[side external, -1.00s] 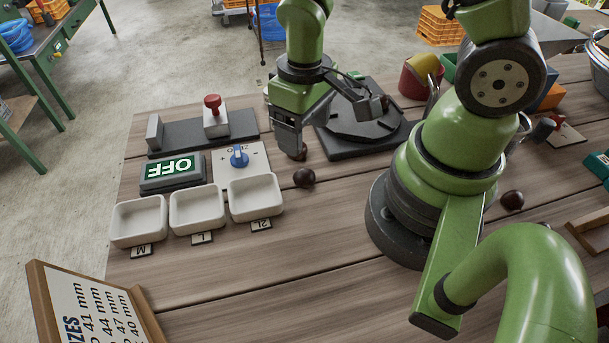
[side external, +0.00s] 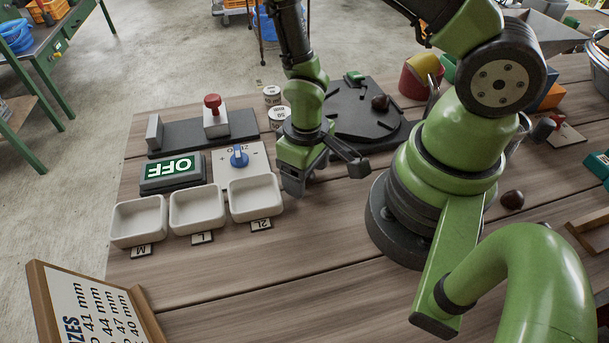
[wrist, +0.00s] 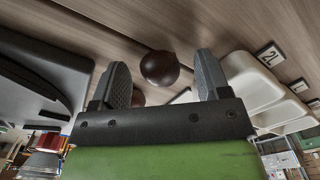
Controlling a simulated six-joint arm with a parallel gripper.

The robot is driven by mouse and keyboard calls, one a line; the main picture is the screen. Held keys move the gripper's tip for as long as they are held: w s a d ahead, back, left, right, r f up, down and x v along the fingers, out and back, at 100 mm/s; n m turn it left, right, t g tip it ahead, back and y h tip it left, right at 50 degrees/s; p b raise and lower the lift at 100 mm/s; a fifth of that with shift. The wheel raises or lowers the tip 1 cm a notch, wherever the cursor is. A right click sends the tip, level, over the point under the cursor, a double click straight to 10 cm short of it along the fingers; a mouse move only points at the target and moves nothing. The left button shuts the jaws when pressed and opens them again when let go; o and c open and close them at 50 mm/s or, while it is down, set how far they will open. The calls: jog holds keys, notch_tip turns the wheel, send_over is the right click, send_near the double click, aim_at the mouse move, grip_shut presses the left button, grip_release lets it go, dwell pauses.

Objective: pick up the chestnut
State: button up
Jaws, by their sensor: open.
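A dark brown chestnut (wrist: 160,68) lies on the wooden table between my gripper's fingertips in the wrist view, with space on both sides. My gripper (wrist: 163,72) is open, with nothing held. In the side view my gripper (side external: 294,186) points down just right of the 2L tray and hides that chestnut. Another chestnut (wrist: 138,97) shows partly behind the left finger in the wrist view. A chestnut (side external: 380,102) sits on the dark round plate, and one (side external: 512,200) lies right of my base.
White trays M (side external: 139,240), L (side external: 197,230) and 2L (side external: 256,213) stand left of my gripper. Behind them are an OFF sign (side external: 172,173), a blue-knob panel (side external: 226,175) and a red-handled device (side external: 214,118). The dark plate (side external: 350,147) stands behind right.

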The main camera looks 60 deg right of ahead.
jog(key=shift+f, duration=0.25)
jog(key=c, duration=1)
jog(key=shift+r, duration=0.1)
